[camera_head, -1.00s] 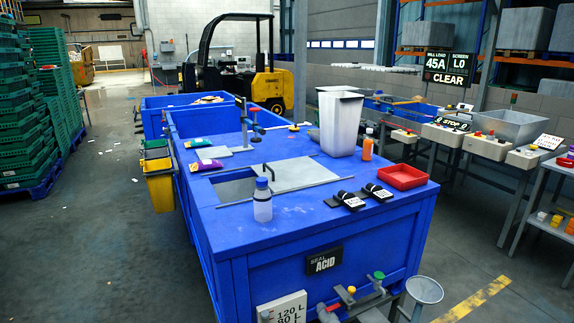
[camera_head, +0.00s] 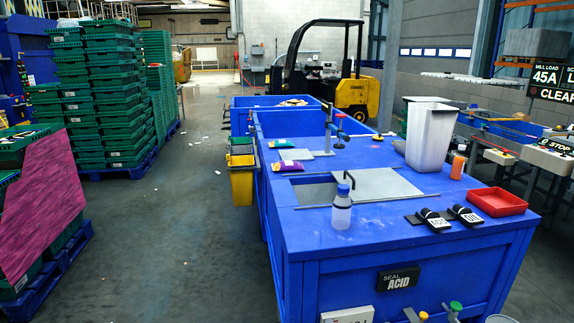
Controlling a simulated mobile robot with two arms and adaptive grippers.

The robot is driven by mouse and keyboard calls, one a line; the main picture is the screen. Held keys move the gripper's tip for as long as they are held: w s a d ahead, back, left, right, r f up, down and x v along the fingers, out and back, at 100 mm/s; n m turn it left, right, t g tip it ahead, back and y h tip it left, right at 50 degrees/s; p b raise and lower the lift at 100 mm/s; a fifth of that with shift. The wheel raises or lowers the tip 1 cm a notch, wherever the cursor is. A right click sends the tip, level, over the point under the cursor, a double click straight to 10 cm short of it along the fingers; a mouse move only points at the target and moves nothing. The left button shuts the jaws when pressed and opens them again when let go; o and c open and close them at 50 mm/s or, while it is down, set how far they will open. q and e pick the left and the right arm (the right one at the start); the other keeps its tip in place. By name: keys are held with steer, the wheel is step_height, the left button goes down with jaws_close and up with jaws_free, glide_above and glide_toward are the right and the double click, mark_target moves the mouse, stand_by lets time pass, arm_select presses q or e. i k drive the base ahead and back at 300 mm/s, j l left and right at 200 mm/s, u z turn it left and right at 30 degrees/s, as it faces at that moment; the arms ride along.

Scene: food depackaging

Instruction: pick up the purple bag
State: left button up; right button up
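A small purple bag (camera_head: 286,167) with yellowish edges lies flat on the blue bench (camera_head: 330,262), near its left edge and beside the opening in the top. Neither of my grippers is in view, and nothing touches the bag.
A clear bottle with a blue cap (camera_head: 341,213), a white bin (camera_head: 429,138), an orange bottle (camera_head: 458,166) and a red tray (camera_head: 497,201) stand on the bench. Stacked green crates (camera_head: 105,95) are at left. Open floor (camera_head: 190,220) lies between.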

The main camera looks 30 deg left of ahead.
mark_target(298, 166)
steer(key=i+j+z, duration=0.1)
steer(key=j+z, duration=0.3)
steer(key=j, duration=1)
steer(key=k+j+z, duration=0.15)
steer(key=j+z, duration=0.25)
steer(key=j, duration=0.95)
